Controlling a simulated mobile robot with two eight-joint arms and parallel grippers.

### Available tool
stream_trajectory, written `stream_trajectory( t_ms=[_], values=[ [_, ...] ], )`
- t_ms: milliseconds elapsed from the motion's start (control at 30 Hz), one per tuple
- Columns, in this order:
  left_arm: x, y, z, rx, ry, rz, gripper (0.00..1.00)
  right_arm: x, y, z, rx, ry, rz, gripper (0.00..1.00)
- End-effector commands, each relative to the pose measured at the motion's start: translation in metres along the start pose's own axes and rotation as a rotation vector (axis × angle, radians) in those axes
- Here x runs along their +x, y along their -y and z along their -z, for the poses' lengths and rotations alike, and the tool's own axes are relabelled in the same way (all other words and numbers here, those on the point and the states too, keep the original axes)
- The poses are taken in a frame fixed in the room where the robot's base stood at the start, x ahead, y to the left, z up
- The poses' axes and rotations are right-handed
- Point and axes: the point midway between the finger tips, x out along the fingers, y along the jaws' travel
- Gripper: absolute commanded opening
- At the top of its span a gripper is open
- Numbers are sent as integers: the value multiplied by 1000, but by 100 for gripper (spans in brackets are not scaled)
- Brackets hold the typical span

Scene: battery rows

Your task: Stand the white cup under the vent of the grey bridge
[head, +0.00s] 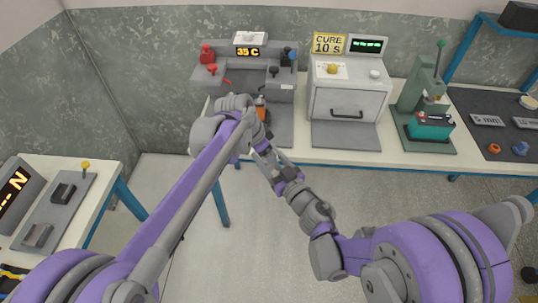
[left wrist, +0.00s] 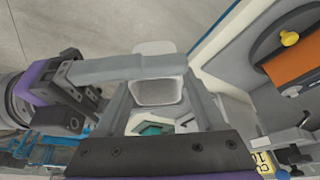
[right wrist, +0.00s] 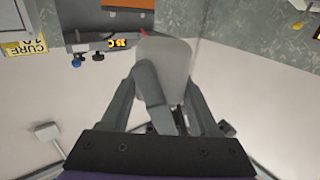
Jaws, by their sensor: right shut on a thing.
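The white cup (left wrist: 157,90) sits between the fingers of my left gripper (left wrist: 158,100) in the left wrist view. A grey finger of my right gripper crosses in front of it. In the right wrist view the cup (right wrist: 165,62) is held between the fingers of my right gripper (right wrist: 163,95), with a finger of my left gripper across it. My left fingers stand apart around the cup. In the head view both grippers meet in front of the bench, where the cup is mostly hidden. The grey bridge (head: 272,64), with a 35 C display, stands behind them; its vent cannot be made out.
A grey oven (head: 348,100) stands right of the bridge, then a green press (head: 424,90) with a teal battery (head: 430,126). A dark mat (head: 505,105) holds small parts. A side table (head: 95,175) is at left. Open floor lies between.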

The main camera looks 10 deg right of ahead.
Motion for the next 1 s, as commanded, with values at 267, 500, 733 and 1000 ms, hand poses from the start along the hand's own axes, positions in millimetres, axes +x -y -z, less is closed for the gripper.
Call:
stream_trajectory(
  t_ms=[267, 500, 733, 1000],
  values=[
    [0, 3, 0, -1, -1, 6, 11, -1, 0, 0, -1, 0, 0, 10],
    [0, 2, 0, -1, -1, 5, 9, -1, 0, 0, 0, 0, 0, 97],
    [0, 1, 0, 0, -1, 3, 9, -1, 0, 0, 0, 0, 0, 97],
    [0, 1, 0, 0, 0, 3, 9, -30, 0, 0, -2, 0, -2, 97]
  ],
)
